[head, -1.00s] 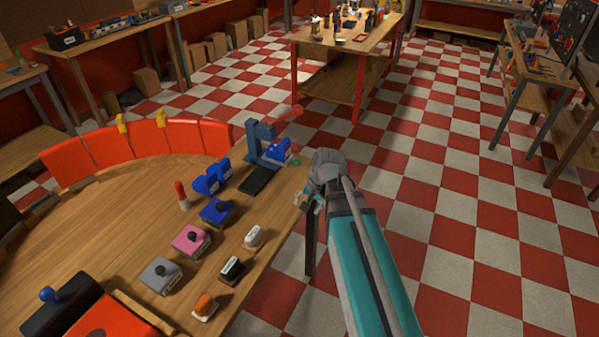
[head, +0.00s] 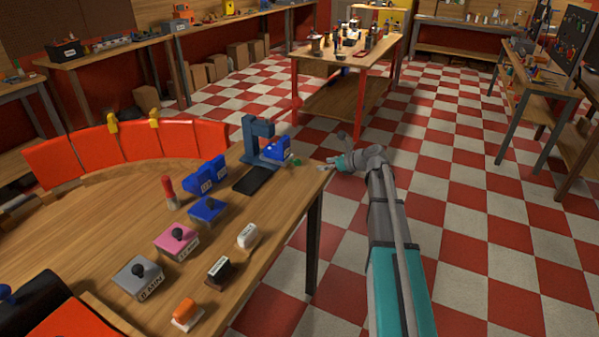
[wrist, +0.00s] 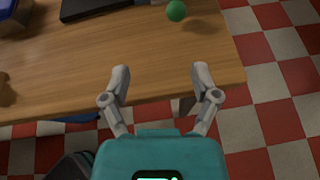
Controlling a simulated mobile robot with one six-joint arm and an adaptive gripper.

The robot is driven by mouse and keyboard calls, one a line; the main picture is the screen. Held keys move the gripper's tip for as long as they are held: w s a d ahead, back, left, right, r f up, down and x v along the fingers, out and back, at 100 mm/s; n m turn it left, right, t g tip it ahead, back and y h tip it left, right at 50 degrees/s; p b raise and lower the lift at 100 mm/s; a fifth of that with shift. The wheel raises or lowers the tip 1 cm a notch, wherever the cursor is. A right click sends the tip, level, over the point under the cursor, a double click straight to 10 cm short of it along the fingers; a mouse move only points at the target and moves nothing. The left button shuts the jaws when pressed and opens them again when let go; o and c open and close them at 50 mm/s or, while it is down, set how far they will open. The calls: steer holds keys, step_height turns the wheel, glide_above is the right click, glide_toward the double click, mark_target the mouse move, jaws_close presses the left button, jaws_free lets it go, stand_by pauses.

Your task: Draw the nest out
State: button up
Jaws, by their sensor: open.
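My gripper (head: 327,168) is open and empty at the right end of the wooden bench. In the wrist view its two fingers (wrist: 160,82) are spread over the bench edge, with nothing between them. A dark blue upright press-like fixture (head: 257,140) stands at the bench's far right corner. A brighter blue block (head: 275,150) sits on its right side. A small green ball-shaped knob (head: 297,162) lies beyond the fingertips, apart from them; it also shows in the wrist view (wrist: 176,11). A black plate (head: 252,180) lies in front of the fixture. I cannot tell which part is the nest.
Blue blocks (head: 205,174), a red-and-white stick (head: 169,192), a pink knobbed box (head: 176,240) and several other small items stand on the bench (head: 110,222). Orange panels (head: 125,145) line its back edge. Right of it is open checkered floor.

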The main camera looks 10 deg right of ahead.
mark_target(299, 162)
steer(key=shift+w+d+m+t, duration=0.5)
steer(key=shift+w+d+m, duration=0.15)
steer(key=shift+d+m, duration=0.3)
steer(key=shift+a+f+b, duration=0.1)
steer(key=shift+b, duration=0.2)
steer(key=b+x, duration=0.5)
steer(key=x, duration=0.8)
steer(key=shift+w+a, duration=0.25)
steer(key=shift+a, duration=0.1)
steer(key=shift+c, duration=0.2)
jaws_close()
